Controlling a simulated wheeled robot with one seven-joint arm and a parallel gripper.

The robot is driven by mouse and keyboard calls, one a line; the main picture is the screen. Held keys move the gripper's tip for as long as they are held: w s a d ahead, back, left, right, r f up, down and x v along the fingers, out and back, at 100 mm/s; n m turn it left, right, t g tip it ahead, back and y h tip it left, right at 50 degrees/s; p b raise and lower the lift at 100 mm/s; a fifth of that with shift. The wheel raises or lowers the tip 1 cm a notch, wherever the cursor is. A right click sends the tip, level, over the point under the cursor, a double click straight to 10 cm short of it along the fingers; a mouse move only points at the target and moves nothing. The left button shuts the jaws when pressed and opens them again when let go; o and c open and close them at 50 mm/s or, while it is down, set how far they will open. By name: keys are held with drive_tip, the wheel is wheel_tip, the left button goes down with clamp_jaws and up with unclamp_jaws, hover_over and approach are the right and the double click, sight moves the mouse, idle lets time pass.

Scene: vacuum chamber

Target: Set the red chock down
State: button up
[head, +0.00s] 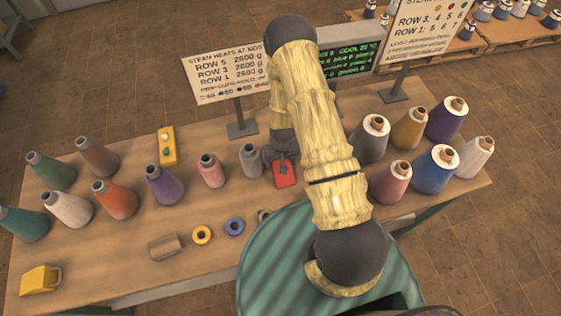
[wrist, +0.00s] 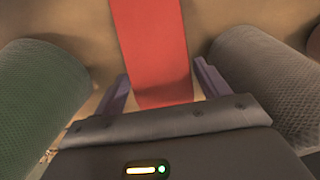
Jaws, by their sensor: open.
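The red chock (head: 285,173) rests on the wooden table in the head view, just below the end of my arm. In the wrist view the red chock (wrist: 152,45) lies between the two fingers, with a gap on each side. My gripper (wrist: 160,85) is open around it and grips nothing. In the head view my gripper (head: 284,157) is partly hidden by my arm.
In the wrist view a dark green textured cone (wrist: 38,100) stands close on the left and a grey one (wrist: 272,85) close on the right. Several more yarn cones line the table (head: 110,255).

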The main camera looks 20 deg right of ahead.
drive_tip(key=shift+w+f, duration=0.1)
drive_tip(key=shift+f, duration=0.6)
drive_tip(key=c, duration=1.1)
drive_tip(key=shift+c, duration=0.2)
drive_tip(key=shift+r, duration=0.1)
wheel_tip(320, 180, up, 18)
drive_tip(key=b, duration=0.3)
drive_tip(key=shift+b, duration=0.4)
